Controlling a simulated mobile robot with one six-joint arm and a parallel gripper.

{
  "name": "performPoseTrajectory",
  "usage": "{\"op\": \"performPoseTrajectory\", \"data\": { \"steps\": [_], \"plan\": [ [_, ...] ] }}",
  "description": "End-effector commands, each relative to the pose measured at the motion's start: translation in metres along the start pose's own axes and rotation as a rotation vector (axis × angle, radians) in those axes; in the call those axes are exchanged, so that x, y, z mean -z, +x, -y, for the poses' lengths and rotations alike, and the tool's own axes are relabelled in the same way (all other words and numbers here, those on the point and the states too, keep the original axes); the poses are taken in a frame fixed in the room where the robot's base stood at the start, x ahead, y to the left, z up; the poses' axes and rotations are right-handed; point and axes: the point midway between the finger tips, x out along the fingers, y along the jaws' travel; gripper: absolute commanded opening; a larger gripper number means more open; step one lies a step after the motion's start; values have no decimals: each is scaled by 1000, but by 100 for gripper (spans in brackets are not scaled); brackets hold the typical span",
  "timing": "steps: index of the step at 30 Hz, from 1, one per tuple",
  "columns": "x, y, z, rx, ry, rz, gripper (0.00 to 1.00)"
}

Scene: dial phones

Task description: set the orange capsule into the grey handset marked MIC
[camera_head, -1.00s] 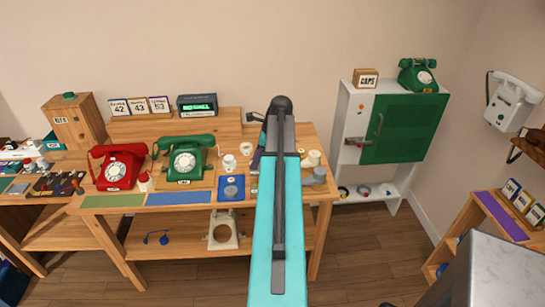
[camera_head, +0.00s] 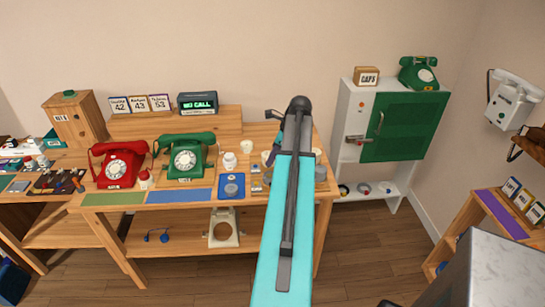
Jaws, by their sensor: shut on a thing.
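My turquoise arm with its dark top crosses the middle of the view and reaches over the right end of the wooden bench (camera_head: 130,245). My gripper (camera_head: 271,157) shows only in part beside the arm, low over the bench top. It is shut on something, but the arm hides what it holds. I cannot make out the orange capsule anywhere. I cannot pick out a grey handset marked MIC. A grey rounded piece (camera_head: 320,173) shows just right of the arm, too small to identify.
A red dial phone (camera_head: 118,165) and a green one (camera_head: 186,158) stand on the bench. White cups (camera_head: 230,160) and a blue mat (camera_head: 231,187) lie left of the arm. A white cabinet with a green door (camera_head: 405,128) stands right. A display (camera_head: 198,103) reads NO CALL.

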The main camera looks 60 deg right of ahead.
Motion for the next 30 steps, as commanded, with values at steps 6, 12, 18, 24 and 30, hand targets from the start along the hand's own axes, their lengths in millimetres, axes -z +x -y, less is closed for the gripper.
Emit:
{"op": "performPoseTrajectory", "data": {
  "steps": [6, 12, 18, 24, 30],
  "plan": [
    [6, 13, 0, 0, 0, 0, 7],
    [11, 26, 0, 0, 0, 0, 7],
    [16, 37, 0, 0, 0, 0, 7],
    [19, 45, 0, 0, 0, 0, 7],
    [20, 48, 0, 0, 0, 0, 7]
  ]
}}
